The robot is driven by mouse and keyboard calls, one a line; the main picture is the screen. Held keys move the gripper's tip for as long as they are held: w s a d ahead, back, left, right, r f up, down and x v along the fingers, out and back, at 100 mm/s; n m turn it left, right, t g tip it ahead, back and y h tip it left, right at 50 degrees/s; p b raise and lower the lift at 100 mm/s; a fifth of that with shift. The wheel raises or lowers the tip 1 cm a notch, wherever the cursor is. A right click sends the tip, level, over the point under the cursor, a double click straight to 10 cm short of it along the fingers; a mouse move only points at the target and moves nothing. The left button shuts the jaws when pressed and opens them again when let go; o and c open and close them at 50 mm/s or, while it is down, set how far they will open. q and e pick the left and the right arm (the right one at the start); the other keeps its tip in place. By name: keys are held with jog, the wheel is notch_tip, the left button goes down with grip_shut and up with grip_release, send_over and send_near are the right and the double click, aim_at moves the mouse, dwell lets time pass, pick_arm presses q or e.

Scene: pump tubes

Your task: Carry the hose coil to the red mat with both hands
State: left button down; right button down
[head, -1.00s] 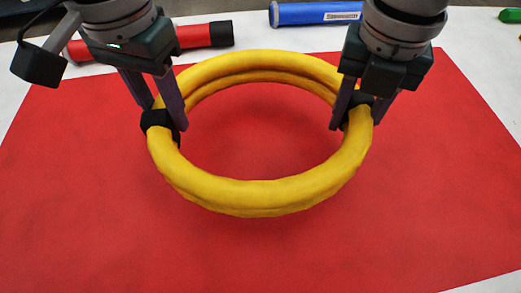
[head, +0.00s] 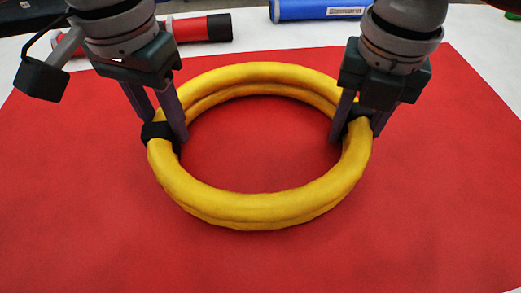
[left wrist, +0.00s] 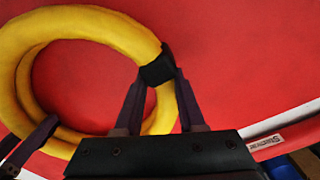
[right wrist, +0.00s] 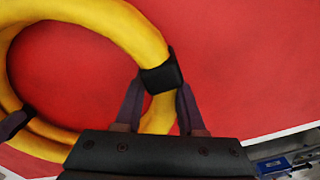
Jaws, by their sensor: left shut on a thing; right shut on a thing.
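The yellow hose coil (head: 262,208) is level over the middle of the red mat (head: 80,220) in the head view, at or very close to its surface; I cannot tell whether it touches. My left gripper (head: 165,138) is shut on the black band (head: 152,130) at the coil's left side. My right gripper (head: 353,130) is shut on the coil's right side at another black band, mostly hidden by the fingers. The left wrist view shows the coil (left wrist: 90,22) and its band (left wrist: 157,69) between the fingers. The right wrist view shows the coil (right wrist: 125,25) and band (right wrist: 162,74) likewise.
A red tube with a black end (head: 219,28) lies behind the mat at the left. A blue tube (head: 300,10) with a label lies behind the mat near the middle. The white table (head: 480,40) shows around the mat. The mat around the coil is clear.

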pick_arm(q)
jog(key=c, duration=0.5)
grip_release()
jog(key=shift+f, duration=0.15)
pick_arm(e)
jog(key=c, duration=0.5)
grip_release()
jog(key=shift+f, duration=0.15)
pick_arm(q)
notch_tip(320, 180, up, 12)
pick_arm(e)
notch_tip(320, 180, up, 12)
jog(key=shift+r, duration=0.1)
